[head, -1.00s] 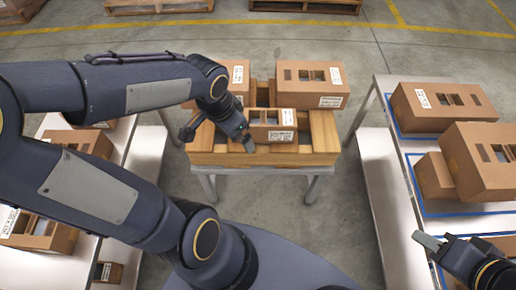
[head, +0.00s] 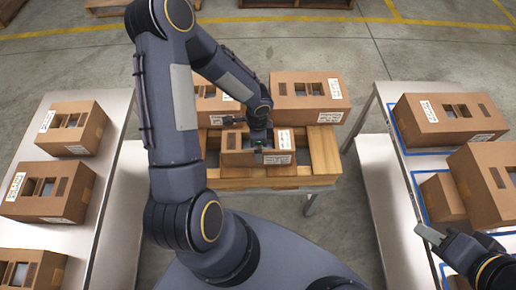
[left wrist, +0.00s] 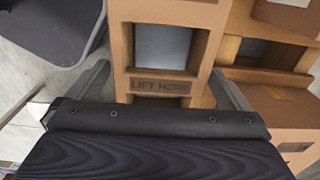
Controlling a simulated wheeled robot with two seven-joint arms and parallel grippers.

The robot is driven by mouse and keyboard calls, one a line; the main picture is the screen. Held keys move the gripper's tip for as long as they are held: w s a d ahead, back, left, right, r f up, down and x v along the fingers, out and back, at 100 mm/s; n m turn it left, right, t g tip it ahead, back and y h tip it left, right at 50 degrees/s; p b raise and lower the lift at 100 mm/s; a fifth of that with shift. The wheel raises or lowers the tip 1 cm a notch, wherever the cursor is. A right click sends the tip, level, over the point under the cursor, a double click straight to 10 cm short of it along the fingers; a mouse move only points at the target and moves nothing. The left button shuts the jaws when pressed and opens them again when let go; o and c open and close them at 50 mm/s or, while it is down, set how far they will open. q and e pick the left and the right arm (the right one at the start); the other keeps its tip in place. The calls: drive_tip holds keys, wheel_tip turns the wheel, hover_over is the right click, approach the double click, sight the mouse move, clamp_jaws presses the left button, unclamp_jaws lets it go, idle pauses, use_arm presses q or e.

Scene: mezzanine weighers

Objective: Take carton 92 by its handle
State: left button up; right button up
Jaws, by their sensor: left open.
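A small brown carton (head: 238,158) with a white label sits on the wooden pallet on the middle stand; its number is too small to read. My left gripper (head: 258,150) is over this carton and hides part of its top. In the left wrist view my left gripper (left wrist: 160,72) is open, with one finger on each side of a cardboard strip marked "LIFT HERE" (left wrist: 160,86), beside a cut-out opening. I cannot tell whether the fingers touch it. My right gripper (head: 440,238) is at the lower right by the right table, away from this carton.
Larger cartons stand behind on the pallet (head: 325,168), one at the back right (head: 308,94). Several cartons line the left table (head: 104,165). More cartons stand on the right table (head: 400,188), which has blue outlines. Grey floor lies between the stands.

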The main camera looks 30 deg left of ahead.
use_arm(q)
drive_tip(key=shift+f, duration=1.45)
drive_tip(key=c, duration=1.6)
drive_tip(key=shift+c, duration=0.2)
drive_tip(key=shift+r, duration=0.15)
